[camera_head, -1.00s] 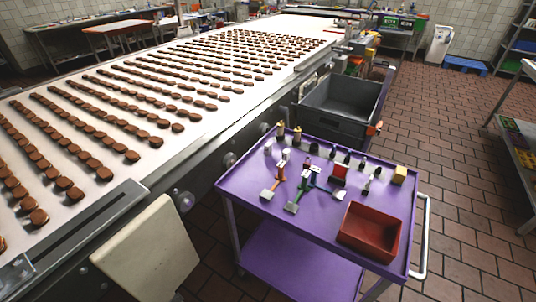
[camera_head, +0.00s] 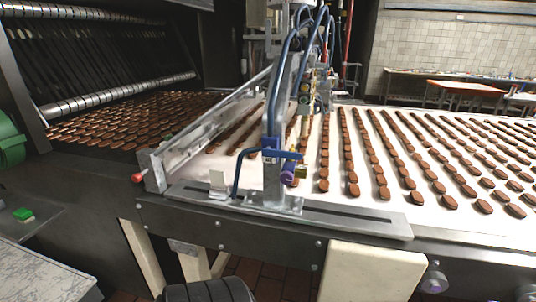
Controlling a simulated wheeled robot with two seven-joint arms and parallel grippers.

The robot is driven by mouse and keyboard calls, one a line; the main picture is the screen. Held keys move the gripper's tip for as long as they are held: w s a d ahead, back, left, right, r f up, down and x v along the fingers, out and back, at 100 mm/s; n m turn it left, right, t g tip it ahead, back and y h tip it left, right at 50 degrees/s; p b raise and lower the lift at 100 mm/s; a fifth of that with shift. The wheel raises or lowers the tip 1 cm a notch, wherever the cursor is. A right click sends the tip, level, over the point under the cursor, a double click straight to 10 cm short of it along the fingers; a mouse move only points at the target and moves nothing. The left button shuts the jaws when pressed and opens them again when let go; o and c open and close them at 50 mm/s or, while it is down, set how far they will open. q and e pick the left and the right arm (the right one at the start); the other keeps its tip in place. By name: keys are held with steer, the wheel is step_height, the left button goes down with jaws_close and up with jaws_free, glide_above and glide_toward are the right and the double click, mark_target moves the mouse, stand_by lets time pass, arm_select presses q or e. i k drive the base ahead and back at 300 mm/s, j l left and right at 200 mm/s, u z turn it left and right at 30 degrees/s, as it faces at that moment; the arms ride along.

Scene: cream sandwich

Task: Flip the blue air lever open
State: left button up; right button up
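What looks like the blue air lever (camera_head: 284,154) is a blue bar set crosswise on a grey upright post at the near edge of the conveyor, left of the middle in the head view. A blue tube (camera_head: 237,175) runs down from beside it towards the metal base plate. A short violet-blue cylinder (camera_head: 288,172) sits just below the bar. Whether the lever is open or shut I cannot tell. Neither of my grippers is in view.
The white conveyor belt (camera_head: 400,205) carries rows of brown biscuits to the right. A red knob (camera_head: 137,178) sticks out at the machine's left corner. A cream panel (camera_head: 372,272) stands against the front. A marble-like tabletop (camera_head: 45,275) is at the lower left.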

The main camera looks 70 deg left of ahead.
mark_target(268, 151)
steer(key=u, duration=2)
